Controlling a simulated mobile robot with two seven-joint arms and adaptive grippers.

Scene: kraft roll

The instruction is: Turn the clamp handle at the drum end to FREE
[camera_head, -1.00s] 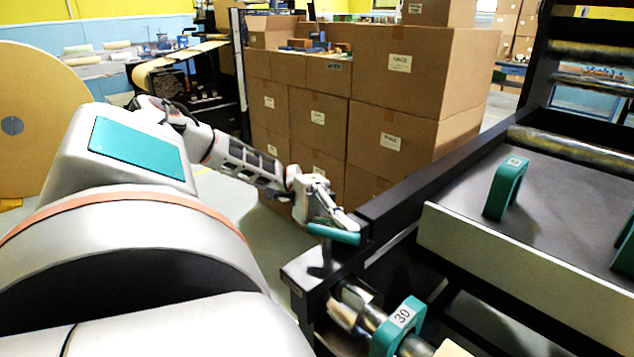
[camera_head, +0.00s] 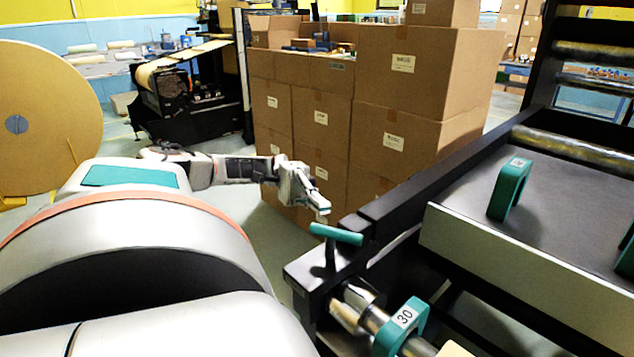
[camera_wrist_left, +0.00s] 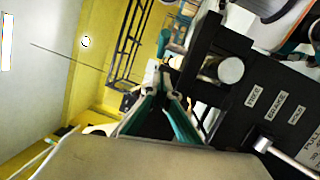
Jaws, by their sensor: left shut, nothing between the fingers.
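The clamp handle, a teal bar (camera_head: 336,234) on a dark stalk, stands at the near end of the black frame in the head view. My left gripper (camera_head: 323,212) is just above and behind the bar, apart from it. Its teal fingers are shut and empty; they also show in the left wrist view (camera_wrist_left: 163,78). In that view a black panel bears white labels, one seeming to read FREE (camera_wrist_left: 254,95). A metal lever (camera_wrist_left: 285,155) with a round hub lies beside the labels. Which label the handle points to is unclear. My right gripper is out of view.
A silver shaft with a teal collar marked 30 (camera_head: 402,320) lies below the handle. A grey plate with a teal hoop (camera_head: 509,189) is at right. Stacked cardboard boxes (camera_head: 405,100) stand behind the gripper. A large kraft roll (camera_head: 50,110) is at far left.

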